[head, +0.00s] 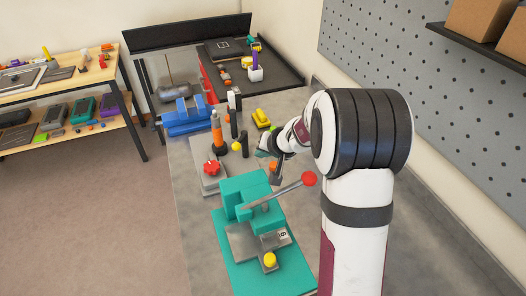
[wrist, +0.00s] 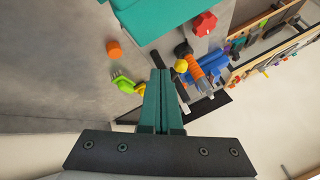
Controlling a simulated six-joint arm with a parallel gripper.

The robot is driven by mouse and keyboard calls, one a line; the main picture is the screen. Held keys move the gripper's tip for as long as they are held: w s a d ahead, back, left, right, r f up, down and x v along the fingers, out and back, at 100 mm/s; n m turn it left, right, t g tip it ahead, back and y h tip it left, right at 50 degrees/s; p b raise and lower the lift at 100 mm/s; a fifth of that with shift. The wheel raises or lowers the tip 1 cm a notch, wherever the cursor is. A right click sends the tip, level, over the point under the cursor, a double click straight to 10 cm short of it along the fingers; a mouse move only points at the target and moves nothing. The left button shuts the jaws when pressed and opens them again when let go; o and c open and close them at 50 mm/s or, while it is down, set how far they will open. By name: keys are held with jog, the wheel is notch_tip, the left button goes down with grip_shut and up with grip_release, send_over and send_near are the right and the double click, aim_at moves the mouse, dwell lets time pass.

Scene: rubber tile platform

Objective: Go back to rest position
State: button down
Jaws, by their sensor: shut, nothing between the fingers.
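My gripper (wrist: 160,72) shows in the wrist view with its two teal fingers together and nothing between them. In the head view my gripper (head: 261,153) is partly hidden by my arm, over the bench beyond the teal press (head: 250,193). The press has a lever with a red knob (head: 309,178) and a yellow knob on its front. In the wrist view an orange cylinder (wrist: 114,49) and a yellow-green piece (wrist: 124,83) lie on the bench to the left of the fingers.
A fixture with a red knob (head: 212,168) and an orange-handled upright tool (head: 217,131) stand left of my arm. A blue vise (head: 187,117) and a yellow object (head: 261,117) are farther back. Shelves (head: 66,89) stand at left; a pegboard (head: 420,75) is at right.

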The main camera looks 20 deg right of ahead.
jog(key=shift+v, duration=1)
jog(key=shift+n+y, duration=0.4)
jog(key=shift+y, duration=0.2)
jog(key=s+a+r, duration=0.1)
jog(key=a, duration=0.2)
jog(key=s+a+r, duration=0.1)
jog(key=shift+s+a+r, duration=0.3)
jog(key=shift+a, duration=0.05)
jog(key=s+a+r+g, duration=0.1)
jog(key=s+a+g, duration=0.1)
jog(key=s+a, duration=0.35)
jog(key=s+a+r+n+g+y, duration=0.1)
jog(key=s+a+r+g, duration=0.1)
jog(key=s, duration=0.6)
jog(key=s+a+r+g, duration=0.1)
jog(key=s+a, duration=0.2)
jog(key=s, duration=0.4)
jog(key=s+g+h, duration=0.1)
jog(key=s, duration=0.5)
jog(key=s+d+f+m+g+h, duration=0.1)
jog(key=s+g, duration=0.1)
jog(key=s, duration=0.4)
jog(key=shift+s+d+f, duration=0.25)
jog(key=shift+s+f, duration=0.05)
jog(key=shift+s, duration=0.1)
